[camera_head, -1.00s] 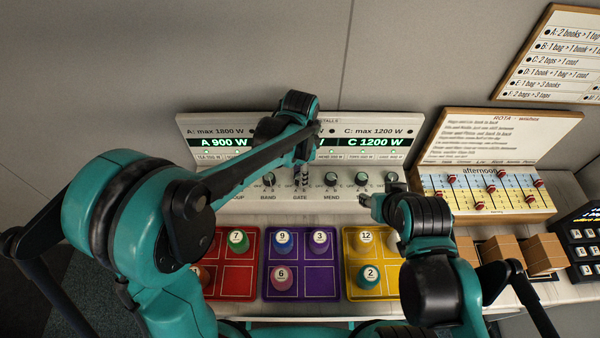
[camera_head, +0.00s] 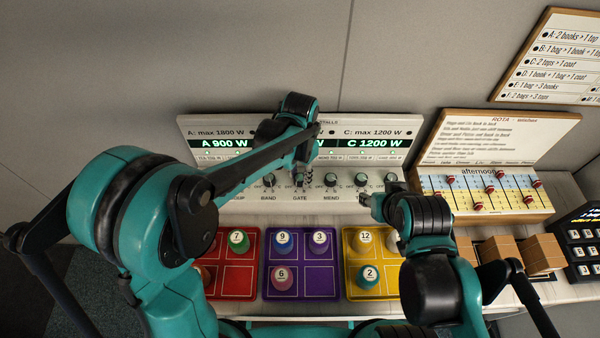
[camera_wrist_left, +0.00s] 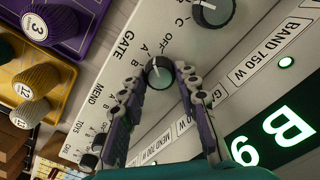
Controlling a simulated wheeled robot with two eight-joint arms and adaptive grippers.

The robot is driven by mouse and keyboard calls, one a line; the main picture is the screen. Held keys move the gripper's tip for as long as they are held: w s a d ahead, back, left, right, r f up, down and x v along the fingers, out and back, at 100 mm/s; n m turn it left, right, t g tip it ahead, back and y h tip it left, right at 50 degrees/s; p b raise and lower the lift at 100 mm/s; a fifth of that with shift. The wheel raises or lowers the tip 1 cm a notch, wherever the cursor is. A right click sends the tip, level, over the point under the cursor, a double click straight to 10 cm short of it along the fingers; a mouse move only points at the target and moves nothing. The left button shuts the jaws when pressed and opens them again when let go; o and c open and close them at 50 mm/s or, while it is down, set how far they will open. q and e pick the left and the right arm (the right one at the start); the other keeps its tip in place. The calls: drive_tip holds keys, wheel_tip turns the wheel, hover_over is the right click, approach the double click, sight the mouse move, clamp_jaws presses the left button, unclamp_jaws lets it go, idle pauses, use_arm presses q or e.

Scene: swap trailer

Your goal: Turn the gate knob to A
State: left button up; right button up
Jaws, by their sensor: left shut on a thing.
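The GATE knob (camera_head: 299,181) is a dark round knob with a pale pointer mark, in the row of knobs on the white panel (camera_head: 235,193). In the left wrist view, the knob (camera_wrist_left: 159,73) has the marks OFF, A and B around it. Its pointer mark lies near the A and OFF side; the exact setting is hard to tell. My left gripper (camera_head: 303,172) is shut on the knob; the fingertips (camera_wrist_left: 160,74) lie on either side of it.
The BAND knob (camera_head: 270,180) and MEND knob (camera_head: 331,180) stand close on either side. Red (camera_head: 237,285), purple (camera_head: 318,292) and yellow (camera_head: 368,292) trays with numbered pegs lie in front. A rota board (camera_head: 500,145) stands at right.

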sight(300, 177)
use_arm(q)
drive_tip(key=shift+n, duration=1.2)
drive_tip(key=o, duration=1.2)
drive_tip(key=shift+c, duration=0.2)
wheel_tip(300, 177, up, 12)
